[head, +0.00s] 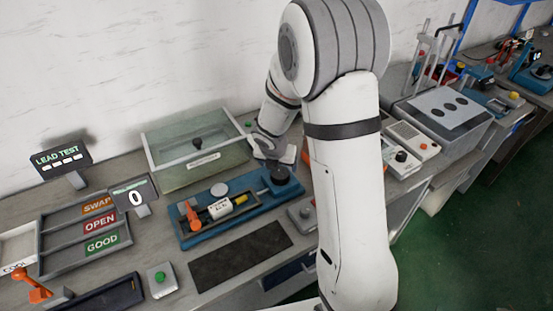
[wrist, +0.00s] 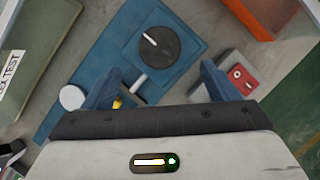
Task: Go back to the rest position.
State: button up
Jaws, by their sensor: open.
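My arm stands across the middle of the head view, and its wrist end (head: 270,143) hangs behind the blue fixture, beside the clear-lidded case. In the wrist view my gripper (wrist: 160,82) is open, its two blue fingers apart with nothing held between them. Beyond the fingers lies the blue fixture (wrist: 185,22) with a black round knob (wrist: 158,50). In the head view the same fixture (head: 243,213) carries an orange toggle clamp (head: 192,214) and a white and yellow part (head: 221,207). The fingertips are hidden in the head view.
The clear-lidded case (head: 180,178) stands behind the fixture. A dark mat (head: 240,258) lies in front. Labelled trays (head: 85,232), a green button box (head: 161,279) and two small displays (head: 60,158) are at left. A grey machine (head: 445,115) stands at right. A grey box with a red panel (wrist: 238,76) sits near the right finger.

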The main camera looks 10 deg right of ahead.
jog(key=s+d+r+m, duration=0.4)
jog(key=s+r+m, duration=0.7)
jog(key=r+m, duration=0.45)
jog(key=s+a+r+m+y, duration=0.1)
jog(key=s+r+m, duration=0.1)
jog(key=s+m, duration=0.5)
jog(key=s+a+r+m+y, duration=0.1)
jog(key=s+r+m, duration=0.1)
jog(key=s+m, duration=0.5)
jog(key=shift+s+a+r+m+g, duration=0.3)
jog(key=shift+s+a+m, duration=0.1)
jog(key=shift+m, duration=0.25)
